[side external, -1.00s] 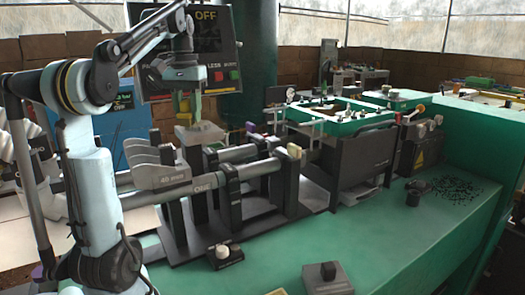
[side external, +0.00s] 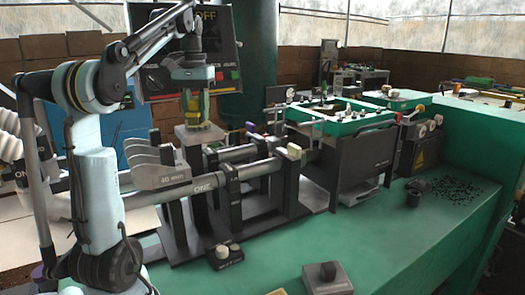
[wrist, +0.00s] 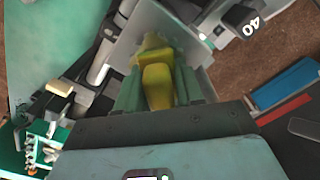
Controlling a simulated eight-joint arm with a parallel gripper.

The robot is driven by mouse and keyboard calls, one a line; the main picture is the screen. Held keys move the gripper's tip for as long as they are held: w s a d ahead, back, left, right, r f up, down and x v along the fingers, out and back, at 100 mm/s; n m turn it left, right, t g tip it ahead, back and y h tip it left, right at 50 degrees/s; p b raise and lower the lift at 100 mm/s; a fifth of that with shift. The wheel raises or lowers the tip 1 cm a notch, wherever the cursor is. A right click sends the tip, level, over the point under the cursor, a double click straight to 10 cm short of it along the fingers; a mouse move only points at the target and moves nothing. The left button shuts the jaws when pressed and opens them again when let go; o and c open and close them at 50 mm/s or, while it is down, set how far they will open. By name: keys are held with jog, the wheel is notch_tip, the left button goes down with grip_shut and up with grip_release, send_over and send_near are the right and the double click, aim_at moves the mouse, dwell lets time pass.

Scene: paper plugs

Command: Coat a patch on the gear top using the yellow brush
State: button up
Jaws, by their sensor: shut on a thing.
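My gripper (side external: 196,106) points down with its green fingers shut on the yellow brush (side external: 194,112). In the wrist view, the yellow brush (wrist: 157,86) sits between the two green fingers (wrist: 157,92). The brush's lower end is just above or touching a pale grey flat-topped block (side external: 200,136); I cannot tell which. That pale surface also shows behind the brush in the wrist view (wrist: 131,42). No toothed gear shape is clear, so I cannot tell whether this block is the gear top. No coated patch can be made out.
A control panel (side external: 150,60) stands behind the arm.

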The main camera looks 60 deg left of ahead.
jog(key=s, duration=0.3)
jog(key=shift+s, duration=0.2)
notch_tip(320, 180, up, 8)
dwell(0.5)
jog(key=w+d+f, duration=0.1)
jog(key=w, duration=0.1)
jog(key=w+d+f+m, duration=0.1)
jog(key=w+d, duration=0.1)
jog(key=w+d+f+m, duration=0.1)
jog(key=w+f, duration=0.1)
jog(key=w, duration=0.1)
jog(key=shift+d, duration=0.4)
jog(key=w+d+f+m, duration=0.2)
jog(key=d+f, duration=0.6)
jog(key=d, duration=0.4)
jog(key=w+d+f+m, duration=0.2)
jog(key=d+f+m, duration=0.3)
jog(key=d+f, duration=0.4)
jog(key=d, duration=0.3)
jog(key=shift+w+f+m, duration=0.15)
jog(key=shift+w+m, duration=0.15)
